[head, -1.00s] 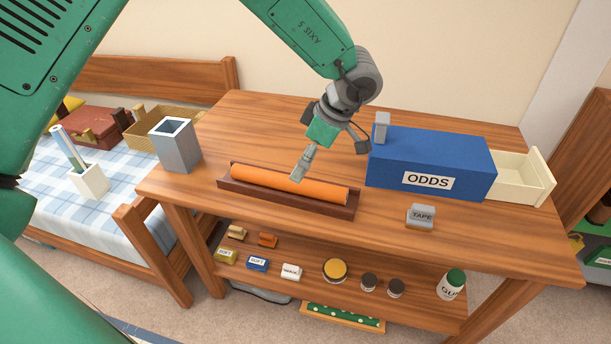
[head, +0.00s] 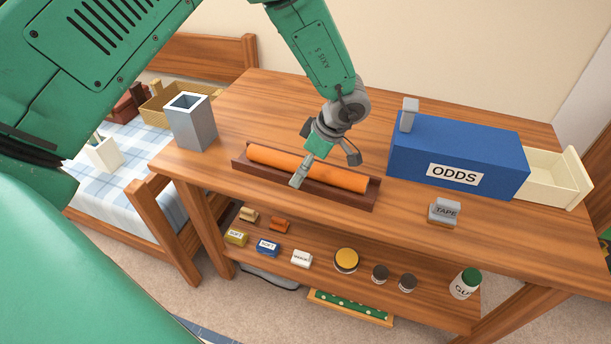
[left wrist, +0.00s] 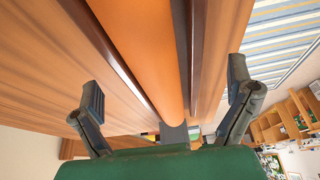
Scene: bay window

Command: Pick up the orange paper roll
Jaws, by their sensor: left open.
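The orange paper roll (head: 335,176) lies lengthwise in a dark brown wooden tray (head: 245,165) on the table. My left gripper (head: 325,172) is over the middle of the roll in the head view, pointing down. In the left wrist view the orange roll (left wrist: 145,50) runs between the two spread fingers of my left gripper (left wrist: 165,100), with the tray's sides along it. The fingers are open and hold nothing. I cannot tell how far above the roll they are. My right gripper is not in view.
A blue ODDS box (head: 458,150) with an open cream drawer (head: 560,175) stands right of the tray. A grey square holder (head: 190,125) stands at the left, a grey TAPE block (head: 445,211) in front. Several small items sit on the lower shelf (head: 330,285).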

